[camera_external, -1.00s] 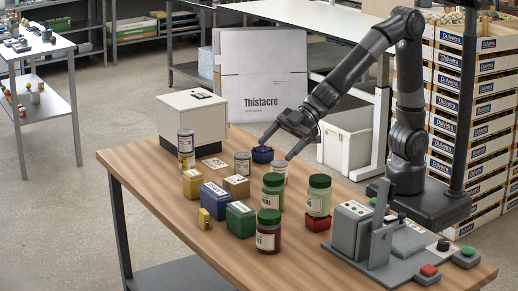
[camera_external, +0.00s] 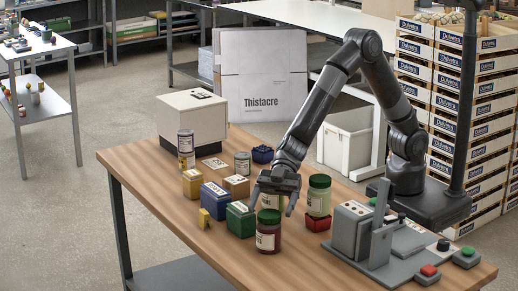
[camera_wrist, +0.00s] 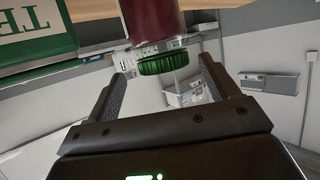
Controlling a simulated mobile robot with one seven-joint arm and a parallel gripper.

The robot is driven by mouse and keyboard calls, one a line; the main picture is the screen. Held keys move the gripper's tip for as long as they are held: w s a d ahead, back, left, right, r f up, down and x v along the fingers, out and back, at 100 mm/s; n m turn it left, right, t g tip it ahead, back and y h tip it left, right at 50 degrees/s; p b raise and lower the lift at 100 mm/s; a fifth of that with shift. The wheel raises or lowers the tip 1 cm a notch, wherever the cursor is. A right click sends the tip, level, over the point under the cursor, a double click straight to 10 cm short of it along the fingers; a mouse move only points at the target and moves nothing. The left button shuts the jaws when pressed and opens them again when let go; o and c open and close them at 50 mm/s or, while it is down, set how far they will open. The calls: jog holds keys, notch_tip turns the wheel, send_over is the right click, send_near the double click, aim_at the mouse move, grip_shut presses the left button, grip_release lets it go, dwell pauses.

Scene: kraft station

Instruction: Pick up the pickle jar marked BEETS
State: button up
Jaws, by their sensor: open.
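A dark red jar with a green lid (camera_external: 267,240) stands upright near the front edge of the wooden table. Its pale label is too small to read surely. My gripper (camera_external: 272,208) is open and empty, just behind this jar, fingers spread to both sides. In the wrist view the dark red jar (camera_wrist: 152,20) appears upside down, its green lid (camera_wrist: 163,66) between the tips of my open gripper (camera_wrist: 162,72), apart from both fingers. A green jar behind is mostly hidden by my gripper.
A green box (camera_external: 240,220) stands close left of the red jar; it also shows in the wrist view (camera_wrist: 35,35). A grey press (camera_external: 352,232) is further right.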

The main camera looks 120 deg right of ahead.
aim_at(270, 213)
jog(key=x, duration=0.5)
jog(key=shift+a+f, duration=0.15)
jog(key=shift+a, duration=0.25)
jog(key=c, duration=1.4)
